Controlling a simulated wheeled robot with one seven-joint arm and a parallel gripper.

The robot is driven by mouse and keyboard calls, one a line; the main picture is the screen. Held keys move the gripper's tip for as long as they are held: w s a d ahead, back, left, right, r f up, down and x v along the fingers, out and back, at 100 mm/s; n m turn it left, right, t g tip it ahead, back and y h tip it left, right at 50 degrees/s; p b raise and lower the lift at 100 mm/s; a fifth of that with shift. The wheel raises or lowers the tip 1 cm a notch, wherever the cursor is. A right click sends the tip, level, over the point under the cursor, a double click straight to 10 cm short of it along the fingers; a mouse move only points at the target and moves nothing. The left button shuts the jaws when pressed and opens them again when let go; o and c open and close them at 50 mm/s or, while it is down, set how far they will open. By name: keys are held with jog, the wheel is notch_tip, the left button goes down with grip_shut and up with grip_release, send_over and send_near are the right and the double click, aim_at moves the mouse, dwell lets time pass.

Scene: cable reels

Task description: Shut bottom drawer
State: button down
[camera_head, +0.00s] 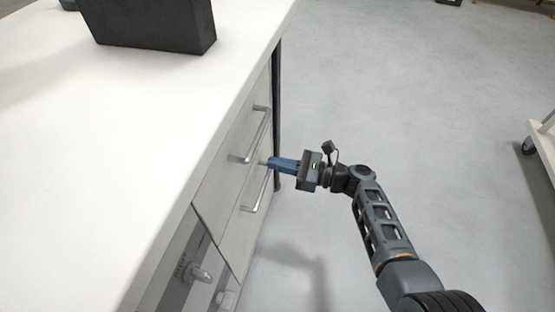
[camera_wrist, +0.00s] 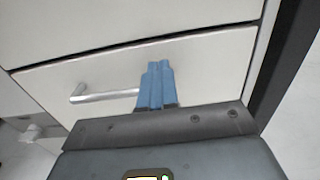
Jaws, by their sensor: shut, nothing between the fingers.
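The bottom drawer (camera_head: 238,226) is the lower pale front with a bar handle on the side of the white cabinet. Its silver handle (camera_head: 260,192) shows below the upper drawer's handle. In the wrist view the drawer front (camera_wrist: 215,75) fills the middle, and the handle (camera_wrist: 100,94) runs behind my fingers. The front looks close to flush; I cannot tell whether a small gap remains. My gripper (camera_head: 268,162) has its blue fingers shut and empty, pointing at the drawer front. They also show in the wrist view (camera_wrist: 158,66). I cannot tell whether the tips touch the front.
The upper drawer (camera_head: 238,152) looks shut. A black bin (camera_head: 150,28) stands on the white countertop (camera_head: 90,140). Lower left are grey panels with a knob (camera_head: 200,273). The grey floor to the right is clear up to a wheeled cart (camera_head: 543,145).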

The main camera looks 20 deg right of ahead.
jog(key=p+v, duration=0.2)
jog(key=v, duration=0.9)
jog(key=shift+d, duration=0.1)
